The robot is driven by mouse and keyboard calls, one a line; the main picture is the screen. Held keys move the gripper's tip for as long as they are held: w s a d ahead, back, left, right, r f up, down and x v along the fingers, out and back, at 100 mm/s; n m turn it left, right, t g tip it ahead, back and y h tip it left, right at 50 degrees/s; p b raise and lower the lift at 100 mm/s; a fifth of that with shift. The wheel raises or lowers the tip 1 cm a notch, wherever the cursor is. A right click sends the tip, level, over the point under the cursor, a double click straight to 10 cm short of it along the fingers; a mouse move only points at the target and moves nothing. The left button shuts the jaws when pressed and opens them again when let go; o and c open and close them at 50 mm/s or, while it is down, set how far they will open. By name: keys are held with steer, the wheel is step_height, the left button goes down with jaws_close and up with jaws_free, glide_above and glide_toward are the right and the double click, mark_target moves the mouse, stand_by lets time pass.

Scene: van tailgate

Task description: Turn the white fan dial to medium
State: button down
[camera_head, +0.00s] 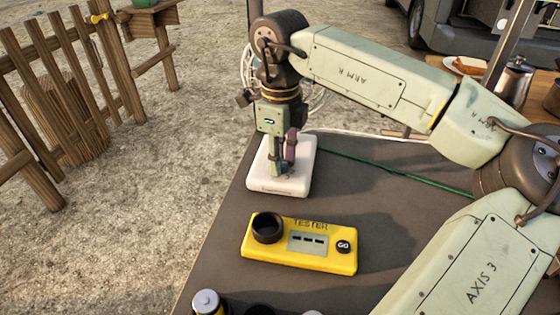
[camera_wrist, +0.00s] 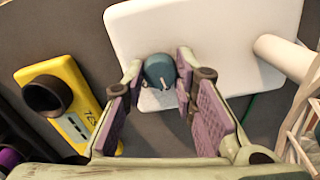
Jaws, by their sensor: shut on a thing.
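The white fan base (camera_head: 278,187) lies on the dark table at its left edge; in the wrist view its white top (camera_wrist: 215,25) fills the upper middle. A round blue-teal dial (camera_wrist: 159,70) sits on that top, with a small pale mark on its near side. My gripper (camera_head: 281,168) points straight down over the base. In the wrist view my gripper (camera_wrist: 160,78) has its purple-padded fingers on either side of the dial, shut on it. The dial is hidden by my fingers in the head view. I cannot read any setting labels.
A yellow tester box (camera_head: 300,262) with a black round cup lies in front of the base. A green cord (camera_head: 400,175) crosses the table behind. Part of the fan's wire cage (camera_head: 318,97) shows behind my arm. A battery (camera_head: 207,302) stands at the front edge.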

steer(key=shift+m, duration=0.7)
steer(key=c, duration=1.3)
jaws_free()
steer(key=shift+r, duration=0.1)
step_height(320, 180, up, 12)
